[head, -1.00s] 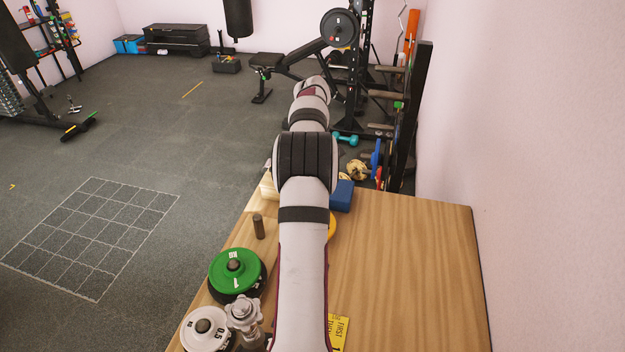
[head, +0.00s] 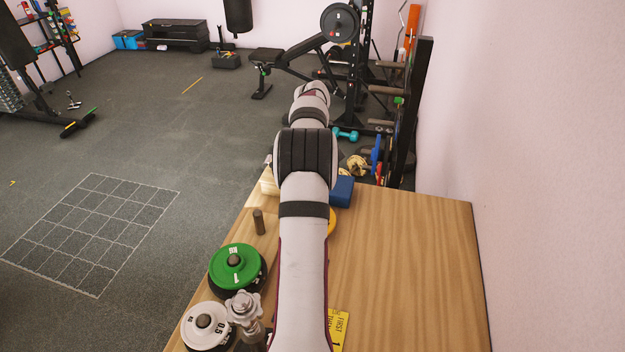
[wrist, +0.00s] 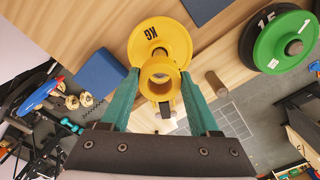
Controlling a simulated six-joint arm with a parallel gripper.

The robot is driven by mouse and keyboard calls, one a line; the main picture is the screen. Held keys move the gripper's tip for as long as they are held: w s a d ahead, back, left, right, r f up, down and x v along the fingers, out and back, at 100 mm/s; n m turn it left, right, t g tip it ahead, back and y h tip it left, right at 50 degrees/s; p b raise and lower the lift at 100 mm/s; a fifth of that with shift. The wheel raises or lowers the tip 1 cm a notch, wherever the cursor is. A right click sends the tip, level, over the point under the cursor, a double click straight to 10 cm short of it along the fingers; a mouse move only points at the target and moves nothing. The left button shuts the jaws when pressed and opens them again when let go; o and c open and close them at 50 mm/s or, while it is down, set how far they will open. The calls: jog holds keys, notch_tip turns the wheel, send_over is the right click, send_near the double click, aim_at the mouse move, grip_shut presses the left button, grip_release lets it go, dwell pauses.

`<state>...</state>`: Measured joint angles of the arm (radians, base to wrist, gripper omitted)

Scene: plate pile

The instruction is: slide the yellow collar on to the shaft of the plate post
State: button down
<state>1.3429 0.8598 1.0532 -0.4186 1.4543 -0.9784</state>
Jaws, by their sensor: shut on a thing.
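The yellow collar (wrist: 160,78) is a ring with a round hole facing the wrist camera. My gripper (wrist: 162,82) is shut on it, a teal finger on each side. Behind it in the wrist view lies a yellow plate (wrist: 146,34) marked KG, and a dark shaft end shows partly between them. I cannot tell whether the collar is around that shaft or apart from it. In the head view my arm hides the gripper and collar; only an edge of the yellow plate (head: 332,222) shows beside the arm.
A bare brown peg (head: 259,222) stands on the wooden table (head: 410,270). A green plate stack (head: 232,258) and a white plate (head: 197,324) are at the left edge. A blue block (head: 342,191) stands at the far edge. The right of the table is clear.

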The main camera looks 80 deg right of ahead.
jog(key=shift+f, duration=1.05)
jog(key=shift+f, duration=0.1)
jog(key=shift+f, duration=1.9)
jog(key=shift+f, duration=0.1)
jog(key=shift+f, duration=1.05)
jog(key=shift+c, duration=0.2)
grip_release()
